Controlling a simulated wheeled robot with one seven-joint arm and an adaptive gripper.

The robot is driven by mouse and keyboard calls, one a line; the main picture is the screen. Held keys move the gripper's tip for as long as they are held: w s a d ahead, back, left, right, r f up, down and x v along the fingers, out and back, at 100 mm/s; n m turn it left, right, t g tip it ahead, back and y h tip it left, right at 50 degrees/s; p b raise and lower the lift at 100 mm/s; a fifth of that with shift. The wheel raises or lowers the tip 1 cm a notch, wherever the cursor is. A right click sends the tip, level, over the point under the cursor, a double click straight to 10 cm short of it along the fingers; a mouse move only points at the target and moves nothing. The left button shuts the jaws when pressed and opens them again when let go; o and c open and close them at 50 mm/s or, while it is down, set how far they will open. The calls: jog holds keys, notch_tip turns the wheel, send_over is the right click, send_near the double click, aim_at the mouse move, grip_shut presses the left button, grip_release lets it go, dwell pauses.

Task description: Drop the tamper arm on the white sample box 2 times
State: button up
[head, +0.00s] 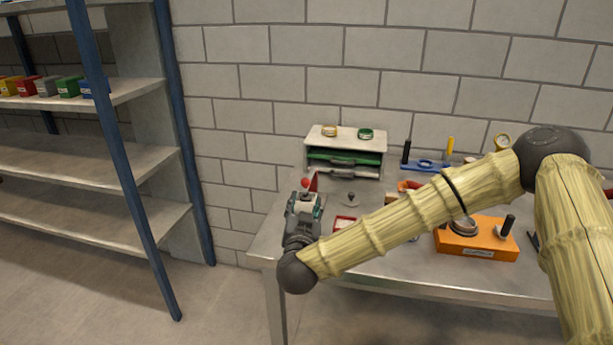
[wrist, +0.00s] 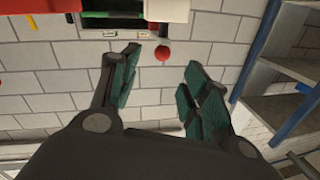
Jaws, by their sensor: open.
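A red ball knob (head: 305,183) shows just above my gripper in the head view, beside a red upright part (head: 314,182); these look like part of the tamper, whose body my gripper mostly hides. In the wrist view the red knob (wrist: 162,53) lies beyond the fingertips, between the lines of the two fingers and apart from them. A whitish block (wrist: 168,11) stands close to the knob at the top edge; I cannot tell whether it is the white sample box. My gripper (head: 306,204) is open and empty at the table's left end; its dark green finger pads (wrist: 160,85) are spread apart.
An orange block (head: 478,246) with a gauge and a black knob is at right. A small red-edged tray (head: 344,224) lies near my forearm. Shelving (head: 98,170) stands left.

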aim_at(305, 185)
jog(key=w+p, duration=0.2)
jog(key=w, duration=0.9)
jog(key=shift+w+r+p, duration=0.15)
jog(key=shift+w+p, duration=0.05)
jog(key=shift+p, duration=0.1)
jog(key=shift+a, duration=0.1)
jog(key=shift+c, duration=0.5)
grip_shut()
